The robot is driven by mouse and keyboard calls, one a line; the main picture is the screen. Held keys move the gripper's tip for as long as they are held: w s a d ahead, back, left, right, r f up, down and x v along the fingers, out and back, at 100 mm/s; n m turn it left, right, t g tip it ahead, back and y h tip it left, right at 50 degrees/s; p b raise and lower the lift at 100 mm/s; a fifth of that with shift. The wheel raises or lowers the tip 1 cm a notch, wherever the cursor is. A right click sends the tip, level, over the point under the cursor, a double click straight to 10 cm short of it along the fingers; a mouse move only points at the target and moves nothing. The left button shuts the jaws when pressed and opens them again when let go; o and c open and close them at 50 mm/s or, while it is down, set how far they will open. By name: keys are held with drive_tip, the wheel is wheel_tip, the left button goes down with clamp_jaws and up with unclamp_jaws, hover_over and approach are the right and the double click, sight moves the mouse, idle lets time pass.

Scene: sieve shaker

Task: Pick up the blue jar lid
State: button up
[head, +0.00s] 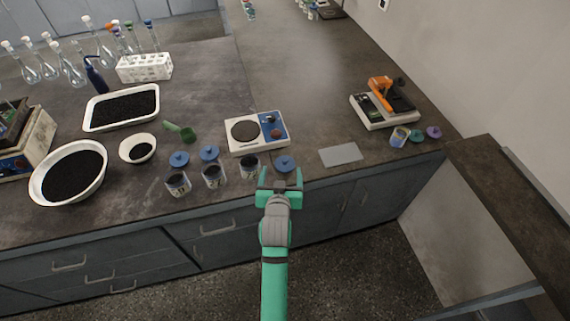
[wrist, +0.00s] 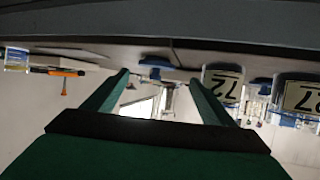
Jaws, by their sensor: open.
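Three blue jar lids lie on the dark counter in the head view: one at the left (head: 179,158), one beside it (head: 209,153), and one (head: 285,163) apart to the right, near the front edge. My gripper (head: 281,175) is open and empty, just in front of the right-hand lid. In the upside-down wrist view, a blue lid (wrist: 155,62) shows between the spread fingers (wrist: 158,77), beyond their tips. The fingers do not appear to touch it.
Three labelled jars with dark contents (head: 177,184) (head: 213,175) (head: 250,167) stand left of my gripper; the nearest is close. A balance (head: 270,146) stands behind. A flat grey plate (head: 341,155) lies right.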

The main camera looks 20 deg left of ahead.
sight(285, 163)
drive_tip(key=x, duration=0.4)
drive_tip(key=shift+w+d+r, duration=0.1)
drive_tip(key=shift+d, duration=0.25)
drive_tip(key=shift+w+a+f, duration=0.2)
drive_tip(key=shift+w+f, duration=0.05)
drive_tip(key=shift+w, duration=0.35)
drive_tip(key=shift+c, duration=0.6)
drive_tip(key=c, duration=1)
